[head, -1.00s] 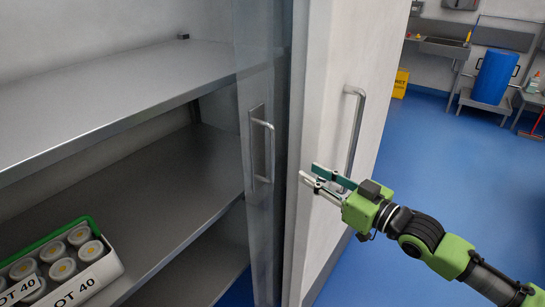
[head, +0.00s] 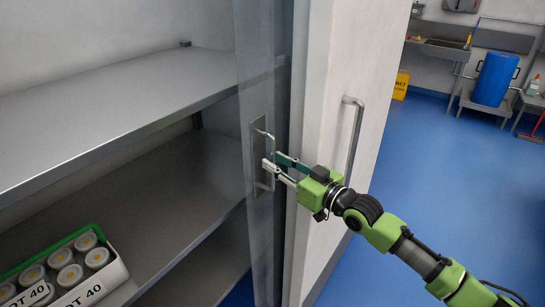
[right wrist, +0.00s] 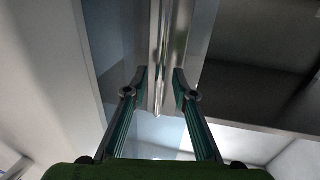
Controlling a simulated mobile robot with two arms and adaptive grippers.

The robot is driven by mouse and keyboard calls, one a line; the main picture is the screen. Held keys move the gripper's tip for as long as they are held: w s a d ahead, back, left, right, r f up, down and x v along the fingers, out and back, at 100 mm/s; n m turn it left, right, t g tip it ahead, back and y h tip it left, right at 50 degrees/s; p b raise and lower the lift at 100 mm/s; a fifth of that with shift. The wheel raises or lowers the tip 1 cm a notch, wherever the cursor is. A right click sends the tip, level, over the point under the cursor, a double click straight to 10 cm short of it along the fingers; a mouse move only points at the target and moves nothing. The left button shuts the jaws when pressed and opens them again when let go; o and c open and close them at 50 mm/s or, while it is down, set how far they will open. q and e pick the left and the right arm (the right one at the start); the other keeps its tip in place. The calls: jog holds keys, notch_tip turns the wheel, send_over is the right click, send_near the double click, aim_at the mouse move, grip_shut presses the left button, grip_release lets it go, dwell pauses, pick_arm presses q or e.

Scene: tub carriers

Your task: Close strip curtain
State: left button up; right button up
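The strip curtain (head: 256,225) is a clear, see-through panel hanging at the right side of the shelf opening. It carries a metal handle (head: 271,140) on a plate; the handle bar also shows in the right wrist view (right wrist: 160,70). My right gripper (head: 271,160) is at this handle in the head view. In the right wrist view its two fingers (right wrist: 158,82) are apart, with the bar between them and gaps visible beside it. I cannot tell if either finger touches the bar. My left gripper is not in view.
A white door (head: 330,110) with its own long handle (head: 352,140) stands just right of the curtain. Metal shelves (head: 110,120) lie left, with a green-and-white tub carrier (head: 95,290) holding several tubs. Blue floor (head: 440,160) at right is clear; a blue barrel (head: 494,78) stands far back.

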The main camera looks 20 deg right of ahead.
jog(key=shift+x, duration=0.95)
grip_shut()
jog(key=shift+a, duration=0.1)
